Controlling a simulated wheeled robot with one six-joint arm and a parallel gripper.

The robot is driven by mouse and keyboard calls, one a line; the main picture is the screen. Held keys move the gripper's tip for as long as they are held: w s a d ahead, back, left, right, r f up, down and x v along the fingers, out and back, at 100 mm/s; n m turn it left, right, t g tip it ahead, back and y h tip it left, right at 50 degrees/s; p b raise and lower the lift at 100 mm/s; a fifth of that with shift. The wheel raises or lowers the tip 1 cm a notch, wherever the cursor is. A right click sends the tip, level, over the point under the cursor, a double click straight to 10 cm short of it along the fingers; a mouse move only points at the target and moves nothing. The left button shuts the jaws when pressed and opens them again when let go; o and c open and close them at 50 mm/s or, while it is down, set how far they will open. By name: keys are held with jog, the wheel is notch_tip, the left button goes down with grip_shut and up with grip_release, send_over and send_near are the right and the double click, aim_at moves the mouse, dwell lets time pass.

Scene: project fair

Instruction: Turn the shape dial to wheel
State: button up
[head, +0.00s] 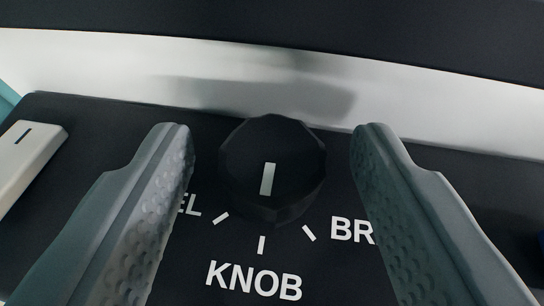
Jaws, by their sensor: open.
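A black faceted dial (271,160) sits on a dark panel in the middle of the head view. The white mark on its top points down to the middle tick, above the printed word KNOB (254,280). A tick at the lower left stands beside letters ending in EL (190,205), partly hidden by my left finger. A tick at the lower right stands beside letters starting BR (351,231), cut off by my right finger. My gripper (272,150) is open, with one finger on each side of the dial and a gap on both sides.
A white switch-like block (28,155) with a dark slot is on the panel at the left. A pale wall or strip (100,65) runs behind the panel.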

jog(key=c, duration=1)
jog(key=shift+a, duration=0.1)
jog(key=shift+o, duration=0.2)
jog(key=m+h, duration=0.2)
jog(key=h, duration=0.1)
jog(key=m+h, duration=0.1)
jog(key=shift+a+f+m, duration=0.1)
jog(key=shift+a+m, duration=0.2)
jog(key=shift+m, duration=0.1)
jog(key=m+g+h, duration=0.1)
jog(key=m+h, duration=0.1)
jog(key=h, duration=0.1)
jog(key=m+g+h, duration=0.1)
jog(key=m+h, duration=0.1)
jog(key=m, duration=0.1)
jog(key=shift+w+a+g+h, duration=0.15)
jog(key=shift+a+g+h, duration=0.05)
jog(key=shift+g+h, duration=0.2)
jog(key=o, duration=1)
jog(key=shift+c, duration=0.2)
